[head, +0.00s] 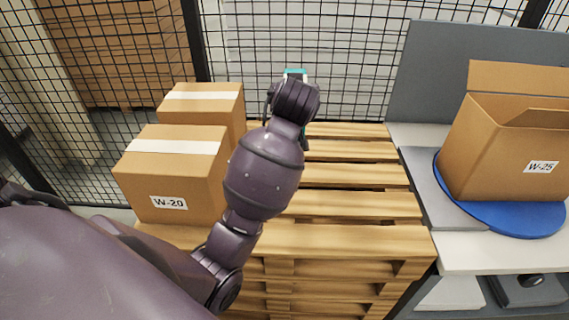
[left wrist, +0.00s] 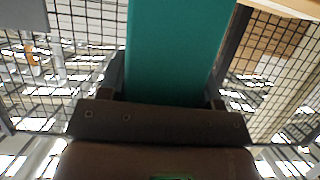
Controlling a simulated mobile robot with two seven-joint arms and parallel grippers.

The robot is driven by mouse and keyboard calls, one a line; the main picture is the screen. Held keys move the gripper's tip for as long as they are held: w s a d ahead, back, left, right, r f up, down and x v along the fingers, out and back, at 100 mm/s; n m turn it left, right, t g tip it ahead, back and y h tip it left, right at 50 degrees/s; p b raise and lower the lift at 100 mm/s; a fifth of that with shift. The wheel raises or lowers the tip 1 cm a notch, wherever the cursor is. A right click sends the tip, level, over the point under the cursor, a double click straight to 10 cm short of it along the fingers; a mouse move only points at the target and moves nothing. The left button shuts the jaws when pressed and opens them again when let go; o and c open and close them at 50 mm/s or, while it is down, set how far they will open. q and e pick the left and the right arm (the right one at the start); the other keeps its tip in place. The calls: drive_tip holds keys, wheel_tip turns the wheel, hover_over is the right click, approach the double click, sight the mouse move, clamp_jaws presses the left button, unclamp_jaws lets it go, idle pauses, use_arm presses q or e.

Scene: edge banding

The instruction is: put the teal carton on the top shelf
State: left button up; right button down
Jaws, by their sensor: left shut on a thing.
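The teal carton (left wrist: 178,50) fills the upper middle of the left wrist view, between the fingers of my left gripper (left wrist: 166,88). My left gripper is shut on it. In the head view only a small teal and white part of the carton (head: 294,73) shows above my left wrist, in front of the mesh fence; my arm hides the rest. My left gripper's fingers are mostly hidden there behind the wrist. My right gripper is not in view. I cannot make out a top shelf in either view.
A wooden pallet stack (head: 350,205) stands below my arm. A box marked W-20 (head: 172,180) and another box (head: 203,105) sit on its left. At right, an open box marked W-25 (head: 500,150) sits on a blue disc (head: 515,220) on a bench. A black mesh fence (head: 350,55) runs behind.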

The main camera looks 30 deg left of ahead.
use_arm(q)
wheel_tip(320, 180, down, 20)
drive_tip(key=shift+b, duration=0.4)
idle(0.4)
drive_tip(key=o, duration=1.4)
